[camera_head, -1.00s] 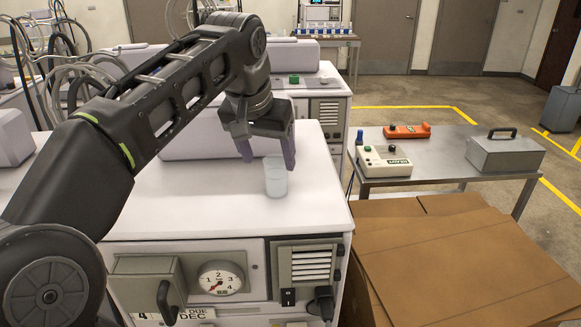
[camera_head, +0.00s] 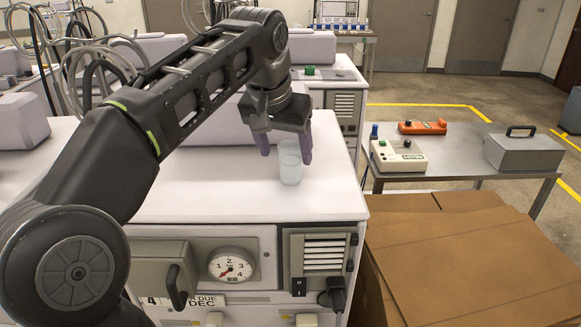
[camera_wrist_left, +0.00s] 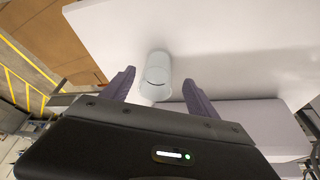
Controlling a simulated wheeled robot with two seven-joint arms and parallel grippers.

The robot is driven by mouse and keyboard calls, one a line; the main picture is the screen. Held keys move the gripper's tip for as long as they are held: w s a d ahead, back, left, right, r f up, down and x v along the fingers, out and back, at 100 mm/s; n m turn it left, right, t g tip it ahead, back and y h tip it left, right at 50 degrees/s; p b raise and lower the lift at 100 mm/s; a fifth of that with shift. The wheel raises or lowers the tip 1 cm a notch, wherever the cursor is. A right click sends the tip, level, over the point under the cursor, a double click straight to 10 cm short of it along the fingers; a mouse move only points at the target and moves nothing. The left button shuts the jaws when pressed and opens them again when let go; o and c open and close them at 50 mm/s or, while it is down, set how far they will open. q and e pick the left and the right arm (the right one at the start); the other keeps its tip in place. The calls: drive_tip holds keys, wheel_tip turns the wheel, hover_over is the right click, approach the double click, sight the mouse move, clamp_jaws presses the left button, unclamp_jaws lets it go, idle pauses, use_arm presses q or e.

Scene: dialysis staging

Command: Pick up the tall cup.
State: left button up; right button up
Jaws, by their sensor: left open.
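The tall cup (camera_head: 290,163) is a pale, translucent cylinder standing upright on the white top of a machine (camera_head: 215,195), near its right side. My left gripper (camera_head: 283,152) is open above and just behind it, fingers pointing down. In the left wrist view, the cup (camera_wrist_left: 156,76) shows ahead of the gap between the two open fingers (camera_wrist_left: 158,90), one to each side. I cannot tell whether a finger touches it. My right gripper is in neither view.
A metal table (camera_head: 455,160) at the right holds an orange device (camera_head: 422,127), a cream box with buttons (camera_head: 398,155) and a grey case (camera_head: 522,151). Brown cardboard (camera_head: 480,255) lies in front of the table. The machine's top is clear left of the cup.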

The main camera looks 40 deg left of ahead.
sight(291, 164)
use_arm(q)
drive_tip(key=shift+w+f+b, duration=0.1)
drive_tip(key=shift+f+b, duration=0.2)
drive_tip(key=shift+f, duration=0.05)
drive_tip(key=shift+d+b+x, duration=0.1)
drive_tip(key=shift+b+x, duration=0.15)
drive_tip(key=shift+x, duration=0.85)
drive_tip(key=shift+d+b+x, duration=0.15)
drive_tip(key=shift+b+x, duration=0.05)
drive_tip(key=shift+x, duration=0.9)
drive_tip(key=shift+w, duration=0.1)
drive_tip(key=c, duration=1.4)
drive_tip(key=shift+r, duration=0.15)
